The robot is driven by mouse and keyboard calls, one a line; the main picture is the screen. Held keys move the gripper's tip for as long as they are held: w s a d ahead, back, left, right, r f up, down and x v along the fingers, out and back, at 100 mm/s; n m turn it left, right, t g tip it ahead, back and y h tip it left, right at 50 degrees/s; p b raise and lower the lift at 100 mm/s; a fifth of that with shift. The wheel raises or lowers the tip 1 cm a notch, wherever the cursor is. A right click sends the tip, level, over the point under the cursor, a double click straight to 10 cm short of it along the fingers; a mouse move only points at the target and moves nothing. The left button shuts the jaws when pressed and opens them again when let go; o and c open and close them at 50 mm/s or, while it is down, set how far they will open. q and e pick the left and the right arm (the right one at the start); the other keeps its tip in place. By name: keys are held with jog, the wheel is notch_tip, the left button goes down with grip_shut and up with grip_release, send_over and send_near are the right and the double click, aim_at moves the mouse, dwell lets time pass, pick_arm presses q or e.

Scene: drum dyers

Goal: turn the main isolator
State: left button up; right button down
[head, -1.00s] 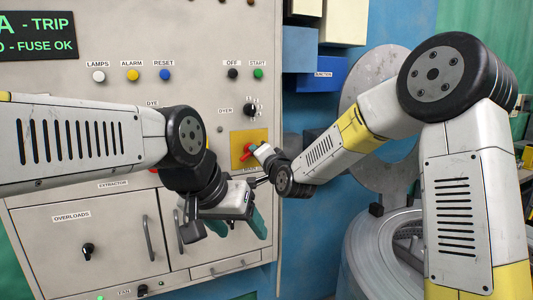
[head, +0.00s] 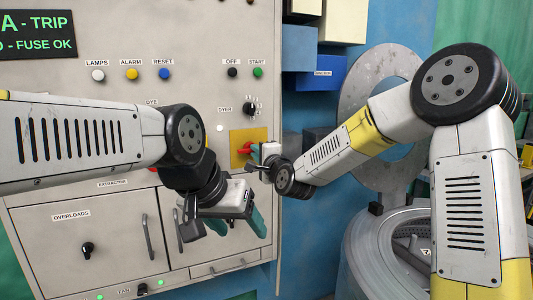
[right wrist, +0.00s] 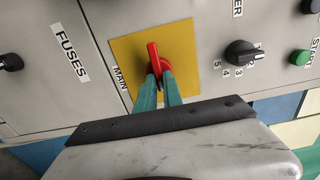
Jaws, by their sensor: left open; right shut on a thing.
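The main isolator is a red handle (right wrist: 154,60) on a yellow plate (right wrist: 124,47) beside the label MAIN in the right wrist view. In the head view the red handle (head: 243,149) lies about level on the yellow plate (head: 237,136), partly hidden by my right gripper (head: 254,150). The green fingers of my right gripper (right wrist: 158,84) are shut on the handle in the right wrist view. My left gripper (head: 238,225) is open and empty in front of the lower cabinet doors, its green fingers apart.
A black rotary knob (right wrist: 242,52) sits beside the yellow plate. Lamps and buttons, including a green start button (head: 258,73), line the panel above. The overloads knob (head: 87,250) is lower left. A large metal drum (head: 372,262) stands at the right.

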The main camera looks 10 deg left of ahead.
dwell(0.4)
jog(key=c, duration=1.5)
grip_release()
jog(key=v, duration=0.8)
jog(key=shift+w, duration=0.1)
